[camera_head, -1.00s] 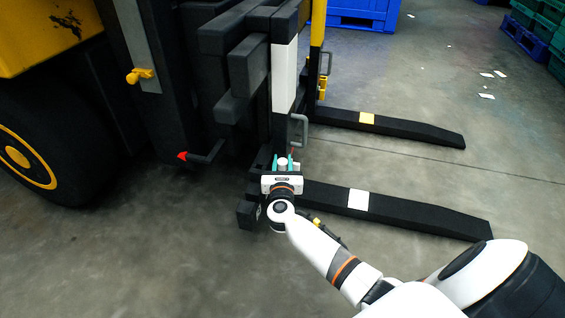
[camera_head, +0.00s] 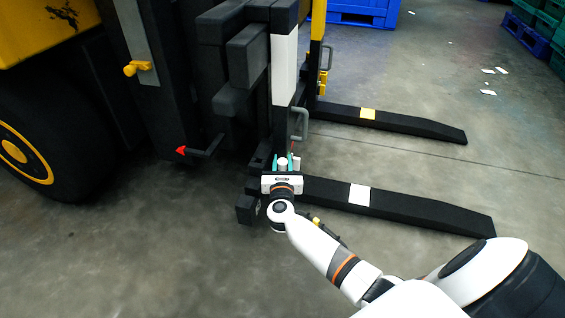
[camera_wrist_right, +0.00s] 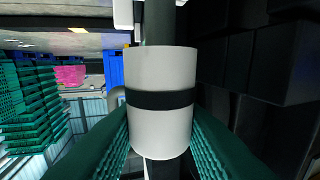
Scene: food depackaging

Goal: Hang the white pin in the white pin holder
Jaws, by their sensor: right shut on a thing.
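The white pin (camera_wrist_right: 162,110) is a white cylinder with a black band, filling the middle of the right wrist view. My right gripper (camera_wrist_right: 162,135) is shut on it, with green ribbed fingers on both sides. In the head view the pin (camera_head: 282,162) shows as a small white top between the teal fingertips of the gripper (camera_head: 282,165). It is by the forklift's near fork, below the mast's white stripe. A small white part (camera_head: 296,161) stands just behind the fingers. It may be the white pin holder, but it is mostly hidden. My left gripper is out of view.
The near fork (camera_head: 430,213) with a white mark and the far fork (camera_head: 420,128) with a yellow mark extend right. The forklift mast (camera_head: 285,70) rises over the gripper. A yellow part (camera_head: 323,82) is on the far side. Floor at lower left is clear.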

